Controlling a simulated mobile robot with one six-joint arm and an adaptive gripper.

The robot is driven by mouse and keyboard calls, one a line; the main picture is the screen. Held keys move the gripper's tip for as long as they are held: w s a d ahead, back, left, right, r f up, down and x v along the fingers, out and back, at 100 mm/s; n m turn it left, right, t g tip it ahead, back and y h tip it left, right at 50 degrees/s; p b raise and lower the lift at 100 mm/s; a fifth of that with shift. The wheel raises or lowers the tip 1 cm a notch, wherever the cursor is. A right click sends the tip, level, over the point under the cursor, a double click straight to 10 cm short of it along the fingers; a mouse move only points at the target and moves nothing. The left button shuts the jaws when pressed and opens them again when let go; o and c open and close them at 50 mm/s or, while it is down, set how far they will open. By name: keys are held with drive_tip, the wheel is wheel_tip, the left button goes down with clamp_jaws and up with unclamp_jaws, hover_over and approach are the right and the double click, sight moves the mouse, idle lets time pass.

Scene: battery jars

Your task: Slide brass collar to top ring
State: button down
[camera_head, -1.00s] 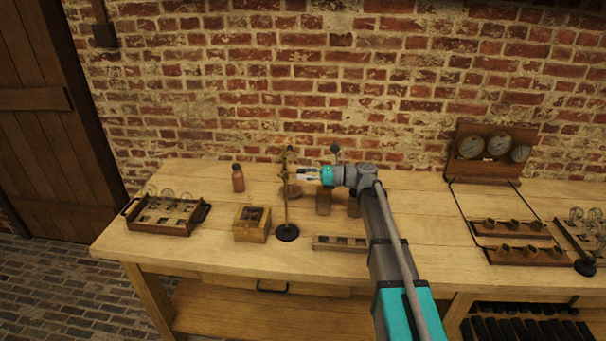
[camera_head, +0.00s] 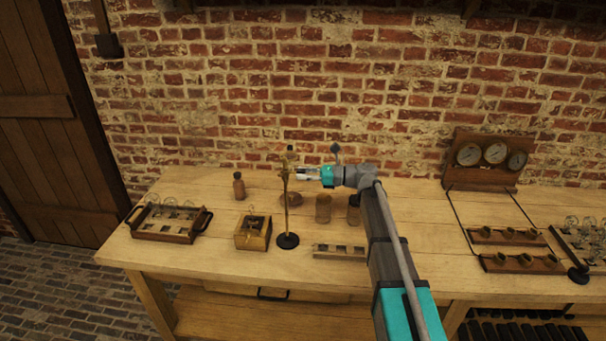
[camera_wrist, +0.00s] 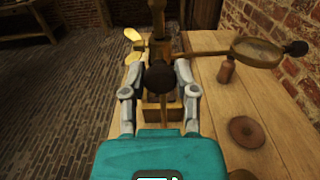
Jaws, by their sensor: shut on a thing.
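A stand with a thin brass rod (camera_head: 287,212) rises from a round black base (camera_head: 288,241) on the workbench. In the head view my gripper (camera_head: 294,172) reaches the rod from the right, high above the base. It is shut on the brass collar (camera_head: 285,172), which is small and partly covered by the fingers. In the wrist view a dark round knob (camera_wrist: 160,77) sits between the finger pads, with brass parts of the stand behind it. A round lens-like ring (camera_wrist: 257,51) juts out to the right. I cannot make out the top ring clearly.
A wooden box (camera_head: 252,233) stands left of the base, a tray of glassware (camera_head: 165,222) farther left. A brown bottle (camera_head: 239,186) and jars (camera_head: 323,209) stand behind the stand. A slotted rack (camera_head: 340,251) lies to its right. The brick wall is behind.

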drive_tip(key=shift+c, duration=1.8)
unclamp_jaws()
drive_tip(key=d, duration=1.2)
drive_tip(key=shift+s, duration=0.2)
drive_tip(key=shift+f, duration=0.1)
